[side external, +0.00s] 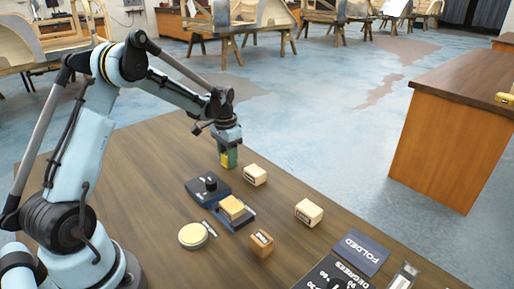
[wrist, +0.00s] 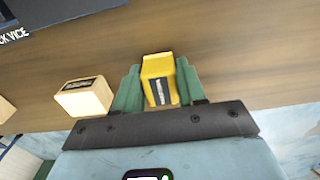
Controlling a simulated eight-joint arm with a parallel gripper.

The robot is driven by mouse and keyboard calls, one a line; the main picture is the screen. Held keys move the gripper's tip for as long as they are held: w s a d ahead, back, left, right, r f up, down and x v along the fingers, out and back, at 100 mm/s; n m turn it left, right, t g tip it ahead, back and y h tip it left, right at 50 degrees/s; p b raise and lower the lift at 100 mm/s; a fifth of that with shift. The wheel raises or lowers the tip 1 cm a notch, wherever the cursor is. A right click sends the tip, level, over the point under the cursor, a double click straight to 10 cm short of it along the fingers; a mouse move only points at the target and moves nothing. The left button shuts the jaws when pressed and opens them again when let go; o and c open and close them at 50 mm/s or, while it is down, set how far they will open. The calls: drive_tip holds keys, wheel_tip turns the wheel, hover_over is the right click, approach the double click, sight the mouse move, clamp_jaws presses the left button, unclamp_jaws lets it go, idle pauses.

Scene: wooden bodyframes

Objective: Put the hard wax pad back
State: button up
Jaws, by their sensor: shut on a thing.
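My gripper (side external: 228,157) is shut on a yellow block with a dark label, near the far edge of the table. In the wrist view the yellow block (wrist: 159,80) sits between the two green fingers of my gripper (wrist: 158,88). Its label is too small to read, so I cannot tell whether it is the hard wax pad. I cannot tell if it touches the table. A cream block (side external: 255,175) stands close by; it also shows in the wrist view (wrist: 84,97), left of the fingers. A second cream block (side external: 309,212) and a brown block (side external: 261,243) stand nearer the camera.
A dark vice (side external: 207,188) lies on the table (side external: 140,190), with a yellowish block (side external: 232,207) on a dark base beside it. A round pale disc (side external: 193,236), a "FOLDED" plate (side external: 360,252) and a "DEGREES" board (side external: 328,275) are nearer. The table's left part is clear.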

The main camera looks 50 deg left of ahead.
drive_tip(key=o, duration=1.1)
drive_tip(key=shift+f, duration=0.15)
wheel_tip(320, 180, up, 12)
drive_tip(key=s+d+r+t, duration=0.3)
drive_tip(key=s+d+r, duration=0.2)
drive_tip(key=d, duration=0.5)
drive_tip(key=s+d+f+t, duration=0.3)
drive_tip(key=s+d+t, duration=0.1)
drive_tip(key=s+d, duration=0.5)
drive_tip(key=shift+f, duration=0.3)
